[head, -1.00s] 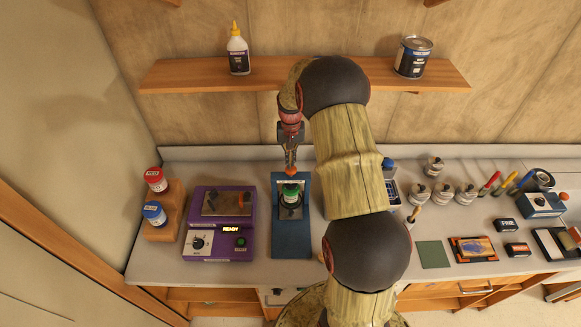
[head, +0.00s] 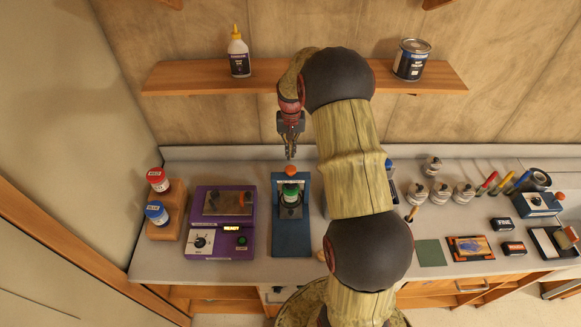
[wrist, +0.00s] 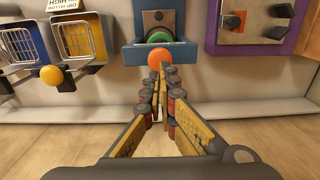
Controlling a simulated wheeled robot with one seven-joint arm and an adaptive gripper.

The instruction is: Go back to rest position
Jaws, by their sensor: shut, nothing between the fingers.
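My gripper (head: 290,155) is shut and empty in the head view. It hangs just above and behind the orange knob (head: 290,171) of the blue press-like stand (head: 292,237), apart from it. In the wrist view my gripper's fingers (wrist: 160,82) meet at their tips, just in front of the orange knob (wrist: 161,56). A green round piece (head: 290,191) sits in the stand beneath the knob. My own arm hides part of the counter to the right of the stand.
A purple device (head: 220,222) with a lit READY display stands left of the stand. A wooden block (head: 169,208) holds red and blue-labelled jars. A shelf (head: 270,79) with a glue bottle (head: 239,52) and a can (head: 411,60) is behind my arm. Baskets (wrist: 23,50) show in the wrist view.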

